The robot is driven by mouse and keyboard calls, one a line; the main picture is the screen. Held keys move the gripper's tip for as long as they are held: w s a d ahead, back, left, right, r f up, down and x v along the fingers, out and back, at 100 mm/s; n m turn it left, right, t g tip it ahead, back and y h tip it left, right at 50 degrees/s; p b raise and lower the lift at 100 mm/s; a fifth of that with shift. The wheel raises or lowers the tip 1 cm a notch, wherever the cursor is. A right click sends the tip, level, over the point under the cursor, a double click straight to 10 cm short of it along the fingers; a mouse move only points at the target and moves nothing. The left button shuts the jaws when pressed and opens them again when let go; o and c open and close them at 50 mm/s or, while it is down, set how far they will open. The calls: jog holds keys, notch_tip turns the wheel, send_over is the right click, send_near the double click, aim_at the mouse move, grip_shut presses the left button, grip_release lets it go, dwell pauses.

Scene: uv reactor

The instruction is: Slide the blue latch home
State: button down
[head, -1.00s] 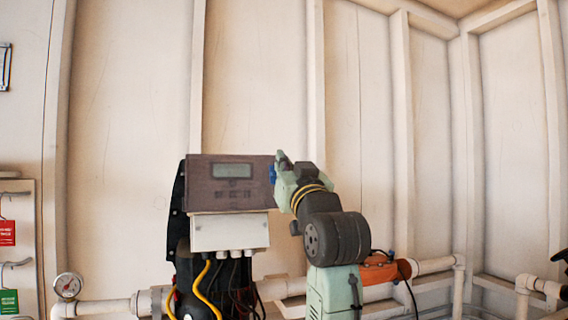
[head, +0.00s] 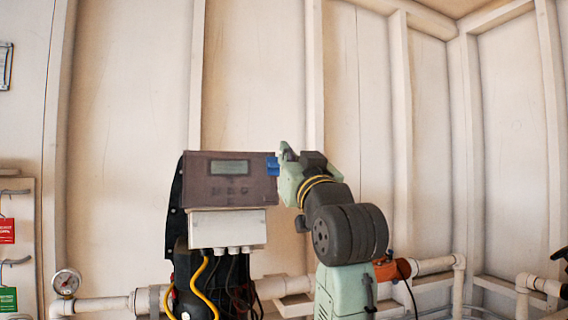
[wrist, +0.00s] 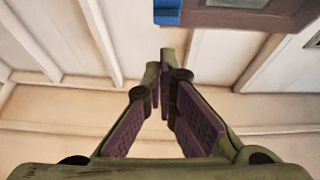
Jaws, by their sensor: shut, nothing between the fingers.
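The blue latch (head: 272,166) is at the upper right edge of the brown control box (head: 225,190), which has a small grey display. In the wrist view the latch (wrist: 167,12) shows at the top edge, beside the box's brown face (wrist: 240,14). My gripper (head: 284,150) is just right of the latch in the head view. In the wrist view my gripper (wrist: 164,58) has its fingertips together with nothing between them. The fingertips look apart from the latch, with a gap between them. The far side of the latch is hidden.
A white junction box (head: 227,228) with yellow and black cables hangs below the control box. A white pipe with a gauge (head: 66,282) runs low along the wall. An orange part (head: 392,269) sits on the pipe behind my arm. The wall above is clear.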

jog(key=b+v, duration=0.1)
jog(key=v, duration=0.4)
jog(key=shift+s+r, duration=0.15)
jog(key=shift+r, duration=0.05)
